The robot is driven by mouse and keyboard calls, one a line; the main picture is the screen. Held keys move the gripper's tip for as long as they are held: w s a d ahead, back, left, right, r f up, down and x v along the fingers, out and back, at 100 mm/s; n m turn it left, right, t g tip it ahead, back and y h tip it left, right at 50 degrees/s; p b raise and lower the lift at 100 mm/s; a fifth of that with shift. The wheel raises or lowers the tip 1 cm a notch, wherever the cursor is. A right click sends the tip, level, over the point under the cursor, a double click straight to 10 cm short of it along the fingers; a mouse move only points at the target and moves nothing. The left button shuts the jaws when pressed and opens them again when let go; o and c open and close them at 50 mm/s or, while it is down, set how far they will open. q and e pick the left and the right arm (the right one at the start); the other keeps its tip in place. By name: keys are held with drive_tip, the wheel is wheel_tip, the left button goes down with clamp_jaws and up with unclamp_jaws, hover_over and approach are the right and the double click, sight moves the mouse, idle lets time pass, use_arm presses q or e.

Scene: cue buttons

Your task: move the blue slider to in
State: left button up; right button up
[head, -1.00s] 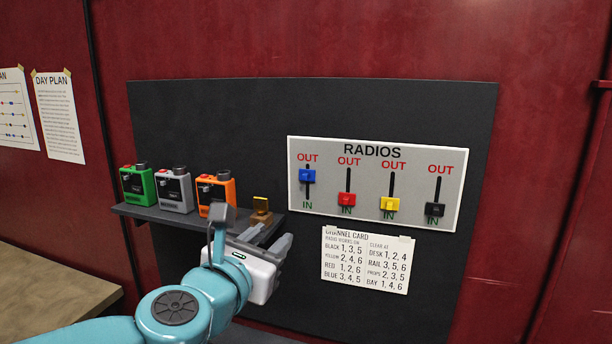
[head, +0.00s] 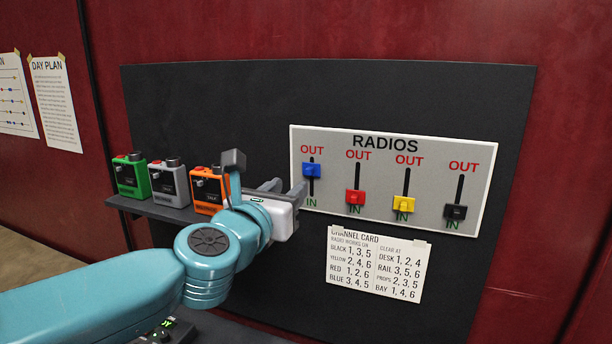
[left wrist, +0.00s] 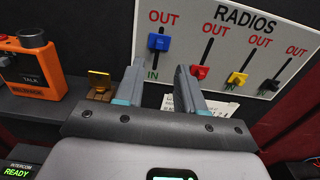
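The blue slider (head: 312,170) is near the top of its slot, by OUT, on the white RADIOS panel (head: 430,214). In the left wrist view the blue slider (left wrist: 158,42) shows ahead of and above my fingers. The red slider (head: 355,197), yellow slider (head: 403,203) and black slider (head: 456,212) are low, by IN. My left gripper (head: 288,187) is just left of the panel, below and left of the blue slider and apart from it. In the left wrist view its two fingers (left wrist: 158,85) stand apart with nothing between them. My right gripper is not in view.
A shelf (head: 150,208) left of the panel holds a green radio (head: 130,177), a grey radio (head: 169,184) and an orange radio (head: 208,190). A brass-coloured piece (left wrist: 99,82) sits by the orange radio. A channel card (head: 376,264) hangs below the panel.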

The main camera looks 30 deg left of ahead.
sight(308, 172)
use_arm(q)
drive_tip(key=p+x, duration=0.1)
drive_tip(key=x, duration=0.8)
drive_tip(key=shift+s+a, duration=0.1)
drive_tip(key=shift+s, duration=0.1)
drive_tip(key=shift+c, duration=0.6)
clamp_jaws()
idle(0.4)
